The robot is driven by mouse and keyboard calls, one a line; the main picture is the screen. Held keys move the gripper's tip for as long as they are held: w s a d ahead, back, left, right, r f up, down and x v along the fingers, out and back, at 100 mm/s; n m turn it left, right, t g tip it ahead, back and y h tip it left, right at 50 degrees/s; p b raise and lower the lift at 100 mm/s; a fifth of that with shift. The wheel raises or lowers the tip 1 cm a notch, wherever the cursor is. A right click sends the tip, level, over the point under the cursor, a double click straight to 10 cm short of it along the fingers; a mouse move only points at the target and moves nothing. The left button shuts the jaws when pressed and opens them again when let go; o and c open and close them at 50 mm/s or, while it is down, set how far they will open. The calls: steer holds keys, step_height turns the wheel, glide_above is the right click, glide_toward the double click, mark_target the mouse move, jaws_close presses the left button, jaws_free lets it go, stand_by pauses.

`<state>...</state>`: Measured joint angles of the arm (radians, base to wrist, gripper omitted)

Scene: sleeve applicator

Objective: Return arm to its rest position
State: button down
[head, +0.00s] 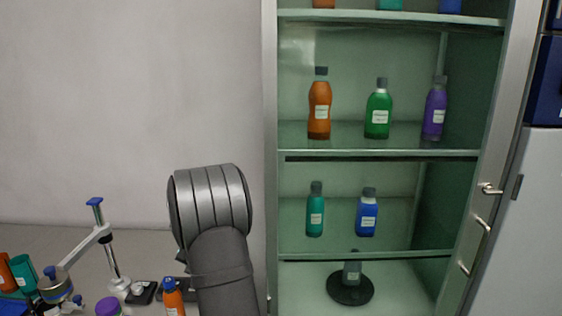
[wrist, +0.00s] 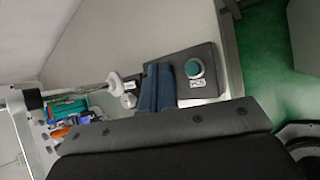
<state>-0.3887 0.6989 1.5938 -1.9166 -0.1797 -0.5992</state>
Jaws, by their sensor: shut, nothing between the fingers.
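My gripper (wrist: 158,67) shows in the wrist view as two dark blue fingers side by side. They are shut with nothing held between them. They overlap the view of a black plate (wrist: 207,54) with a teal round cap (wrist: 194,68) and a white label, just right of the fingertips. Whether the fingers touch the plate cannot be told. In the head view my grey arm rises from the bottom, left of the cabinet; my gripper is hidden there.
An open glass-shelved cabinet (head: 375,153) holds several coloured bottles and a round black stand (head: 350,289). At lower left, a metal stand with a blue-topped post (head: 108,240), an orange bottle (head: 173,298) and a purple cap (head: 109,306) crowd the bench. The wall above is clear.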

steer(key=shift+f, duration=0.7)
steer(key=w+d+r+m+t+h, duration=0.2)
steer(key=w+d+r+m+t, duration=0.15)
steer(key=r, duration=0.65)
steer(key=w+d+r+m+t+h, duration=0.25)
steer(key=r+m, duration=0.25)
steer(key=r, duration=0.4)
steer(key=s+d+r+m+g+h, duration=0.1)
steer(key=s+d+r+m+g, duration=0.2)
steer(key=s+m, duration=0.4)
steer(key=shift+s+d+g, duration=0.8)
steer(key=shift+s+g, duration=0.1)
steer(key=shift+g, duration=0.5)
steer(key=shift+h, duration=0.25)
